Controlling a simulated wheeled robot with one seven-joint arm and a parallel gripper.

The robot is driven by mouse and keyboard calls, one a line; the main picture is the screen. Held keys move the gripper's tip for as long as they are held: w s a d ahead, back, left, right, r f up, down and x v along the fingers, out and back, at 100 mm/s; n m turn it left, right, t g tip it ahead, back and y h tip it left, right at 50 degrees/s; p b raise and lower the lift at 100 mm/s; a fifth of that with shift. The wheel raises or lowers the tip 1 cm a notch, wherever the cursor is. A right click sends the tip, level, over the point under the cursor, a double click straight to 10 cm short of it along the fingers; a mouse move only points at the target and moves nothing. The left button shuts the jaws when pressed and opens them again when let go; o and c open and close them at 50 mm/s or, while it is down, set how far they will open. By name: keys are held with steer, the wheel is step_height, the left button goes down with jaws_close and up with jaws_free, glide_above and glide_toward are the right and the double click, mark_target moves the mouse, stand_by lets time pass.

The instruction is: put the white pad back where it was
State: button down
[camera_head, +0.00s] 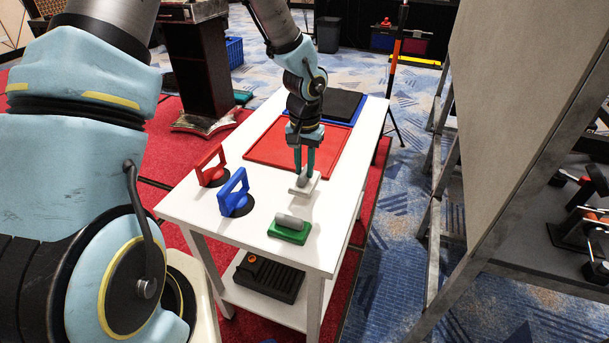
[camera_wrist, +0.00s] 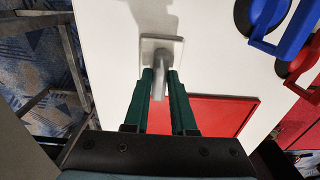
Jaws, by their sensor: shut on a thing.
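The white pad (camera_head: 310,187) is a flat block with a grey handle. My gripper (camera_head: 304,172) points down and is shut on its handle, over the white table (camera_head: 258,258) just in front of the red mat (camera_head: 265,150). I cannot tell for sure whether the pad touches the table or hangs slightly above it. In the wrist view the white pad (camera_wrist: 174,44) is at the tips of the green fingers (camera_wrist: 160,76); a soft shadow lies on the table beyond it. The red mat's edge (camera_wrist: 225,112) shows to the right of the fingers.
A green pad with a grey handle (camera_head: 288,234) sits near the table's front edge. A blue suction lifter (camera_head: 234,190) and a red suction lifter (camera_head: 210,164) stand at the left. A black slab (camera_head: 337,105) on a blue mat lies at the back. A metal frame (camera_head: 440,190) stands right.

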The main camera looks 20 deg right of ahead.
mark_target(305, 172)
steer(key=shift+f, duration=1.6)
steer(key=shift+f, duration=0.15)
steer(key=c, duration=0.7)
jaws_free()
steer(key=shift+c, duration=0.2)
